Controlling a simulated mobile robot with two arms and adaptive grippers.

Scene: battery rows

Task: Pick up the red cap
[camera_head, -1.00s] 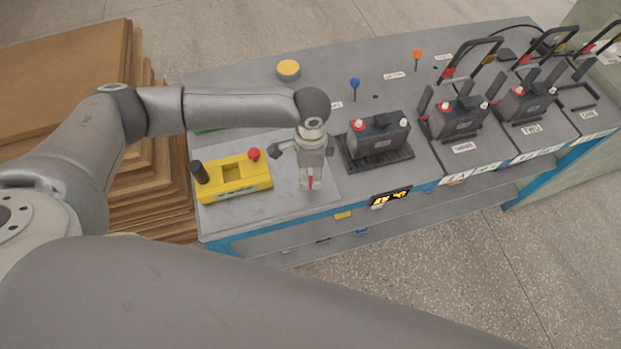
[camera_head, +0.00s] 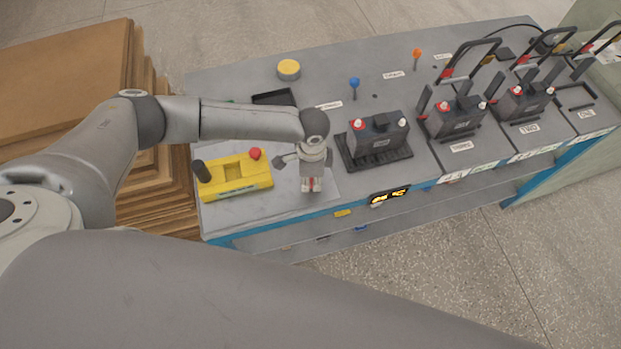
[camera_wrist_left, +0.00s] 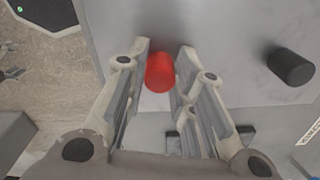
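The red cap (camera_wrist_left: 159,72) is a small upright-looking cylinder on the grey bench mat, between the two fingers of my left gripper (camera_wrist_left: 164,48) in the left wrist view. The fingers stand apart on either side of it, the left one very close; contact is unclear. In the head view my left gripper (camera_head: 312,188) points down near the bench's front edge, with a bit of red between its fingertips. A black cap (camera_wrist_left: 291,67) stands to the right in the wrist view, outside the fingers. My right gripper is not in view.
A yellow battery-shaped block (camera_head: 236,177) with black and red posts lies left of the gripper. A dark battery (camera_head: 377,136) on a black tray stands to its right. Several more batteries are farther right. A yellow disc (camera_head: 289,69) is at the back.

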